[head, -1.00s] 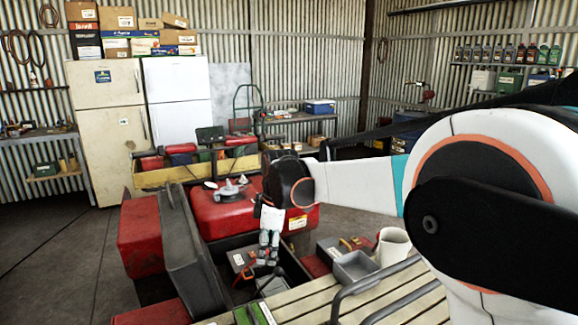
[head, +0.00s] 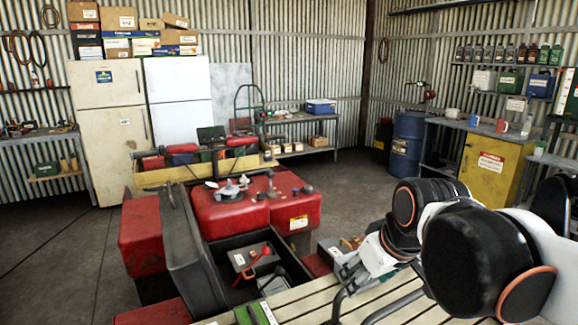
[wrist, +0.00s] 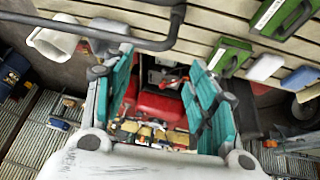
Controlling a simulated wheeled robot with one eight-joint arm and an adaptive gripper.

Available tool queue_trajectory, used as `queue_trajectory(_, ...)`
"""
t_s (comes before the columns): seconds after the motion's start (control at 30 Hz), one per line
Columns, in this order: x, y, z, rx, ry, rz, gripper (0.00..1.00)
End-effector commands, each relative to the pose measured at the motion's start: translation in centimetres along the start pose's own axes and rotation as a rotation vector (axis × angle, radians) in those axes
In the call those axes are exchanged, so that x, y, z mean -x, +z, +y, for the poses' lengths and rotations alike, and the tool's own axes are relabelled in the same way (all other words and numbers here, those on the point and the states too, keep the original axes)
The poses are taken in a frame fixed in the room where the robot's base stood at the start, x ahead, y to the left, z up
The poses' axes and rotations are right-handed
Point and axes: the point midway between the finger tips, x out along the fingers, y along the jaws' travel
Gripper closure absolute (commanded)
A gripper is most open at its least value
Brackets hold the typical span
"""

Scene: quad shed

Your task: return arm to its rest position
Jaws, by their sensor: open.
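My arm is folded back at the right of the head view, its dark joints bunched close together. My gripper (head: 347,272) is low beside the wooden slatted rack, partly hidden by my own wrist and the rack's metal rail. In the wrist view my gripper (wrist: 158,62) shows two teal fingers spread wide apart, with nothing held between them. Red bodywork and an open compartment show beyond the gap.
The slatted rack (head: 300,301) and its dark rail (head: 385,305) are close under the arm. A red quad (head: 225,210) with an open black box (head: 222,256) stands left of it. A yellow cabinet (head: 489,165) and blue drum (head: 408,140) stand behind right. Floor beyond the quad is clear.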

Motion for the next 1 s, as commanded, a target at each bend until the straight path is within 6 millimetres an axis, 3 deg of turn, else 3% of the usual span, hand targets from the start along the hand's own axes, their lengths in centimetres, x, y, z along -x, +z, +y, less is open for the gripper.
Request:
queue_trajectory(0.03,0.2,1.9,0.1,-0.038,0.015,0.007,0.47)
queue_trajectory(0.3,0.4,9.6,0.3,-0.244,0.085,0.056,0.47)
queue_trajectory(0.5,-0.1,13.2,0.2,-0.342,0.115,0.084,0.47)
queue_trajectory(0.63,-0.2,14.0,0.2,-0.368,0.123,0.092,0.47)
queue_trajectory(1.0,-0.2,14.1,0.2,-0.371,0.124,0.093,0.47)
